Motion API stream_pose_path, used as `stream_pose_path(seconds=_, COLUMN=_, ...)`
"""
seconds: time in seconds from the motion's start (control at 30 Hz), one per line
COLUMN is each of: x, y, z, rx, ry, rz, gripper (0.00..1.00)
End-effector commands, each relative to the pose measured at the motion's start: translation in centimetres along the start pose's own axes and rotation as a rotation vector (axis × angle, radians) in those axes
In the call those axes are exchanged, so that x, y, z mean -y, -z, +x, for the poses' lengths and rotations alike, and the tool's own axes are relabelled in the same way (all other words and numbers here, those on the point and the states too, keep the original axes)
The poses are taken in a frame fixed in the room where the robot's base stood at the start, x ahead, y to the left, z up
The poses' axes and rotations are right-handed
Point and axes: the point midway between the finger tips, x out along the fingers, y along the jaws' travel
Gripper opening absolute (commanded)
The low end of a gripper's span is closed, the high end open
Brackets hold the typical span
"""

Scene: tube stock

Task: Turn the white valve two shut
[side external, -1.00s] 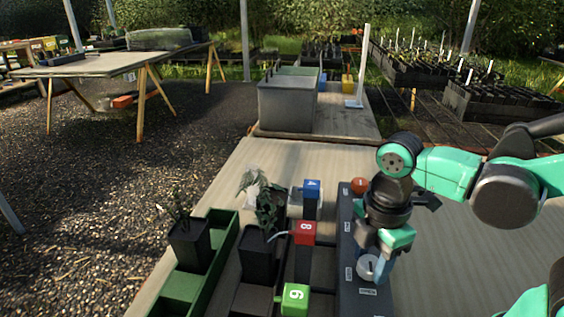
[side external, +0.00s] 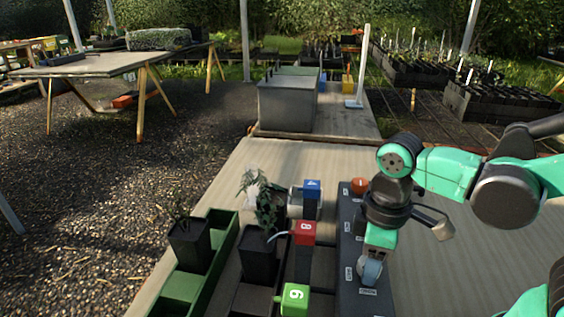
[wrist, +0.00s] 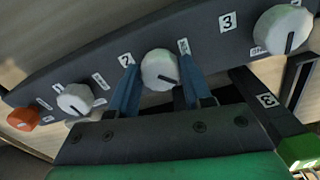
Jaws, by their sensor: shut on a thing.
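The white valve two (wrist: 158,64) is a round knob on a dark panel (wrist: 205,45), beside a "2" label (wrist: 125,60). My gripper (side external: 372,262) points down at the panel's near end in the side view. In the wrist view its two blue fingers (wrist: 158,72) stand on either side of this knob and are shut on it. A dark pointer line on the knob runs toward the lower right in the wrist view. In the side view the fingers mostly hide the knob. The small labels around it are too blurred to read surely.
In the wrist view another white knob (wrist: 283,28) sits right, near "3"; a white knob (wrist: 75,98) and an orange knob (wrist: 22,118) sit left. Blue (side external: 312,188), red (side external: 303,232) and green (side external: 294,298) numbered blocks and potted plants stand left of the panel.

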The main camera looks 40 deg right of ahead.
Motion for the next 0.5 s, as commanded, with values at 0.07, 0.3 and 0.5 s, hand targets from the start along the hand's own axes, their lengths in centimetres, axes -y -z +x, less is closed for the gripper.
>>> stream_pose_path(seconds=0.07, x=0.02, y=0.06, z=0.01, rx=-0.003, ry=0.0, rz=0.07, gripper=0.0)
stream_pose_path(seconds=0.3, x=0.04, y=0.07, z=0.01, rx=-0.004, ry=0.0, rz=0.297, gripper=0.0)
stream_pose_path(seconds=0.5, x=0.06, y=0.09, z=0.01, rx=-0.004, ry=0.0, rz=0.477, gripper=0.0)
